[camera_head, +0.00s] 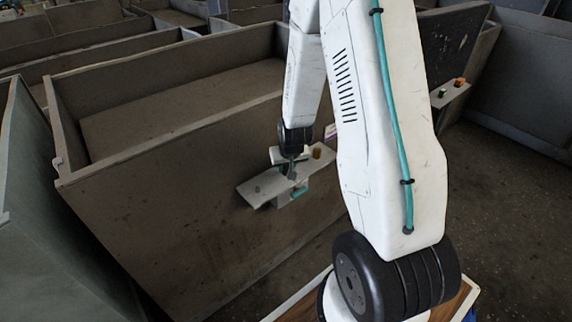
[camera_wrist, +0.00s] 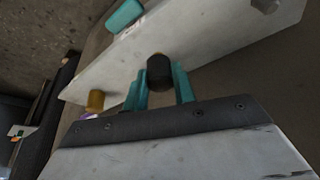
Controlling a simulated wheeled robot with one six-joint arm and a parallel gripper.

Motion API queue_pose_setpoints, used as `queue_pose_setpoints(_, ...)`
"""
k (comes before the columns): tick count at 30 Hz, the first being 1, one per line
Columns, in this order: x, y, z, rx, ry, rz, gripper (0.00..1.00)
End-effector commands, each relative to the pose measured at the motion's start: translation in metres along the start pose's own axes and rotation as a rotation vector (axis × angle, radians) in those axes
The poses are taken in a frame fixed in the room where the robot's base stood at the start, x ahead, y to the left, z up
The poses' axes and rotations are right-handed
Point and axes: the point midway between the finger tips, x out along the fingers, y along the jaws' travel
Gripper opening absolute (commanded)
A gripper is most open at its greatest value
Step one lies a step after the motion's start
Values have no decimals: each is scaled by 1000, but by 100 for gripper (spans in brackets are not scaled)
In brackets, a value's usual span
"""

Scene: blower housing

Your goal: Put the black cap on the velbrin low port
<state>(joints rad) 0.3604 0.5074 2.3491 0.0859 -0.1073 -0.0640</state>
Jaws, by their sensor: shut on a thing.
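My gripper (camera_wrist: 160,76) has teal fingers and is shut on the black cap (camera_wrist: 160,72). The cap appears against a pale panel (camera_wrist: 215,38); I cannot tell whether it touches the panel or a port. A brass-coloured port (camera_wrist: 95,100) is at the panel's left end and a grey port (camera_wrist: 265,4) at its upper right. No readable label shows which one is velbrin low. In the head view, my gripper (camera_head: 290,170) is over the middle of the panel (camera_head: 252,198), between the grey port (camera_head: 257,188) and the brass-coloured port (camera_head: 316,152). The cap is not clear there.
A teal piece (camera_wrist: 125,15) lies at the panel's edge in the wrist view. The panel is mounted on the side of a large brown metal housing (camera_head: 190,200). Another pale ledge (camera_head: 450,92) with small coloured parts stands at the right. Bare floor (camera_head: 510,190) lies to the right.

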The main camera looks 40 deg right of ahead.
Motion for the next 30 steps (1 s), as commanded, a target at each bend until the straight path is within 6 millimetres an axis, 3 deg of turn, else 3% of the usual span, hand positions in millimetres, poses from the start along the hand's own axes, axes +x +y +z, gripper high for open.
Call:
queue_pose_setpoints(11,9,0,4,-1,0,0,5)
queue_pose_setpoints(12,8,0,3,-1,1,0,34)
queue_pose_setpoints(14,8,0,3,-1,1,0,51)
queue_pose_setpoints(23,7,0,3,0,1,0,52)
queue_pose_setpoints(30,-19,12,-4,18,5,7,52)
